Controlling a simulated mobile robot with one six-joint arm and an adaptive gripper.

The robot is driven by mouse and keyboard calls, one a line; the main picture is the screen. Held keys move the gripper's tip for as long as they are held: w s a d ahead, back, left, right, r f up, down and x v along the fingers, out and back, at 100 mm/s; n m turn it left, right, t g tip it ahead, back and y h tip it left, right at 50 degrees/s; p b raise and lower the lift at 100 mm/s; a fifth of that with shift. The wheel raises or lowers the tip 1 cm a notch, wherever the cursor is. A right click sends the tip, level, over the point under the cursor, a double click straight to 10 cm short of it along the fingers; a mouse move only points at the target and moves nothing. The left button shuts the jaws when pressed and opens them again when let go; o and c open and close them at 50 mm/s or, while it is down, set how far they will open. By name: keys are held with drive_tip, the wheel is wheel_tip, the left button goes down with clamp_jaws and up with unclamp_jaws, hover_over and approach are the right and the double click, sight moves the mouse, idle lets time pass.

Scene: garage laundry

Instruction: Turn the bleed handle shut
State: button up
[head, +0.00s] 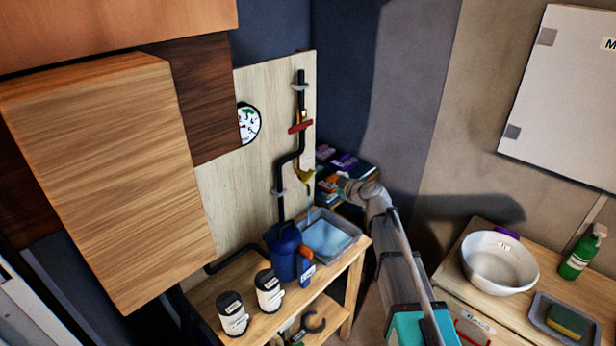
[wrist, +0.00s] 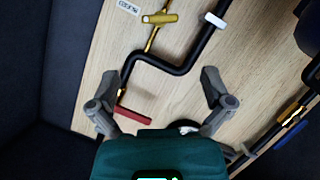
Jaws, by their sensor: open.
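The yellow bleed handle (wrist: 162,18) shows at the top of the wrist view, on a thin brass branch off the black pipe, beside a small label (wrist: 128,7) that seems to read BLEED. In the head view the yellow handle (head: 304,176) is low on the wooden board, above a grey tub (head: 345,242) of bluish water; a thin pale line hangs below it. My gripper (wrist: 160,75) is open and empty, its fingers spread wide and apart from the handle. In the head view my gripper (head: 350,188) is just right of the handle, its fingertips hard to make out.
A red handle (wrist: 133,115) lies near the left finger in the wrist view; a blue handle (wrist: 291,128) is at right. A blue jug (head: 281,248) and two labelled canisters (head: 233,313) (head: 269,291) stand on the bench. A gauge (head: 248,124) is on the board.

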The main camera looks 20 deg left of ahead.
sight(310, 177)
drive_tip(key=b+x, duration=0.4)
drive_tip(key=x, duration=0.9)
drive_tip(key=shift+w+a+b, duration=0.25)
drive_tip(key=shift+a+b, duration=0.05)
drive_tip(key=shift+a, duration=0.05)
drive_tip(key=c, duration=1)
